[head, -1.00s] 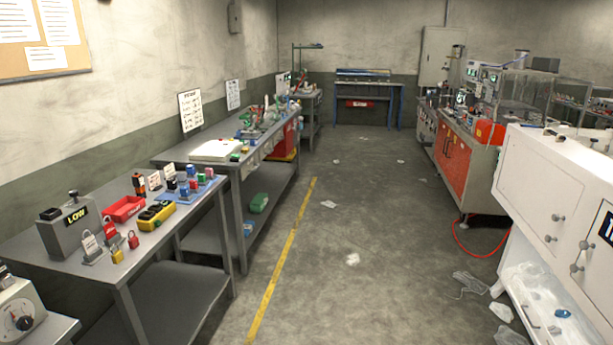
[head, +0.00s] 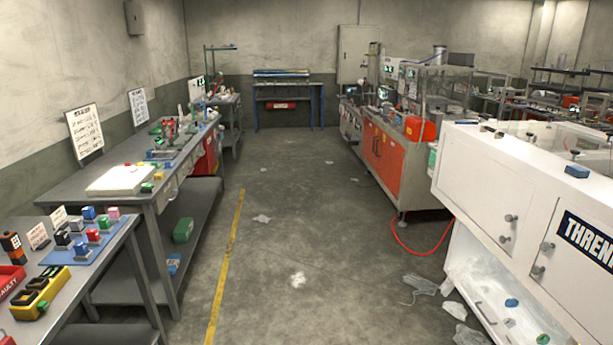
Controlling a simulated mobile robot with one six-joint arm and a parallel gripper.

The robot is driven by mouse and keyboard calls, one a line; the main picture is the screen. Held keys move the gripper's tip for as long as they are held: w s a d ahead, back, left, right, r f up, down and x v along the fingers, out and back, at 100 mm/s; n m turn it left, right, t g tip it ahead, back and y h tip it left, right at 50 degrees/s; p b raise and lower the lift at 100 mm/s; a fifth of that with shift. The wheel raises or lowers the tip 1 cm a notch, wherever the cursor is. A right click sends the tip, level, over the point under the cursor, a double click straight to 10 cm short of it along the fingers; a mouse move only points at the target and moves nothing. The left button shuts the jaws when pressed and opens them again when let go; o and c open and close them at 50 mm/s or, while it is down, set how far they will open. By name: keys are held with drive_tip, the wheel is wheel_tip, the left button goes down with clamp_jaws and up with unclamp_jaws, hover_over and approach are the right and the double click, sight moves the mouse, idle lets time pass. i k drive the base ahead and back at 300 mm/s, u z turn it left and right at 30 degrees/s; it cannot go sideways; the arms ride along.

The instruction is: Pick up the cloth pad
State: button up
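I cannot tell for certain which thing is the cloth pad. A flat white pad-like slab (head: 121,180) lies on the grey workbench (head: 70,192) at the left, with small green and yellow pieces at its right edge. A small blue block-like thing (head: 577,171) lies on top of the white cabinet machine (head: 478,165) at the right. Crumpled white scraps, one of them a scrap (head: 298,280) near the middle, lie on the floor. My gripper is not in view.
A nearer bench (head: 110,265) at lower left bears a yellow-black control box (head: 40,292) and coloured blocks. A red hose (head: 420,250) and crumpled film (head: 420,288) lie on the floor at right. The middle aisle, along the yellow line (head: 226,262), is mostly clear.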

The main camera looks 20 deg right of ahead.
sight(577, 171)
drive_tip(key=z, duration=0.5)
drive_tip(key=i, duration=0.6)
drive_tip(key=z, duration=0.65)
drive_tip(key=i, duration=0.45)
drive_tip(key=z, duration=0.15)
